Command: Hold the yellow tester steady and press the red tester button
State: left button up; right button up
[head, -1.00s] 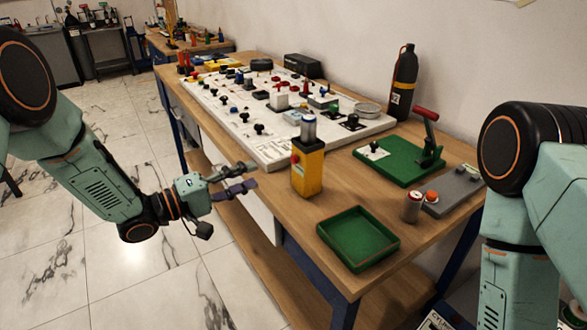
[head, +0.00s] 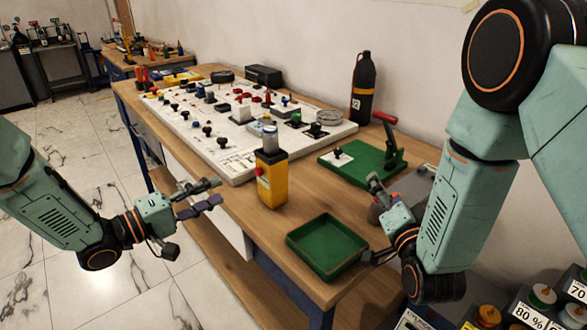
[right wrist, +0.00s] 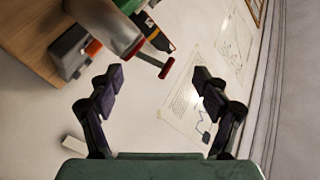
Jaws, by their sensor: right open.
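The yellow tester (head: 272,186) stands upright on the wooden bench, with a grey cylindrical top. Its red button (head: 260,171) is on the side facing left. My left gripper (head: 219,191) is open and empty, left of the tester and apart from it, beyond the bench's front edge. My right gripper (head: 368,218) is open, to the right of the tester, near the green tray's right corner. In the right wrist view its spread fingers (right wrist: 158,76) have nothing between them. The tester is not visible in that view.
A green tray (head: 327,272) lies in front of the tester. A white board (head: 232,173) with several knobs is behind it. A green toggle-press base (head: 372,175) and a dark bottle (head: 361,90) stand at the right. Small canisters are partly hidden behind my right gripper.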

jog(key=w+a+r+n+t+y, duration=0.2)
jog(key=w+a+r+t+y, duration=0.25)
jog(key=r, duration=0.55)
jog(key=n+g+y, duration=0.6)
jog(key=n+g, duration=0.1)
jog(key=n, duration=0.6)
send_near(278, 159)
jog(key=w, duration=0.1)
jog(key=w+a, duration=0.1)
jog(key=w, duration=0.2)
jog(key=shift+w+a+r, duration=0.15)
jog(key=shift+w+a, duration=0.2)
jog(key=shift+w, duration=0.05)
jog(key=shift+a+f+n+g+y, duration=0.25)
jog(key=shift+a+n, duration=0.25)
jog(key=shift+n, duration=0.3)
jog(key=shift+x, duration=3.75)
jog(key=c, duration=1.4)
pick_arm(q)
grip_shut()
pick_arm(e)
jog(key=shift+c, duration=0.4)
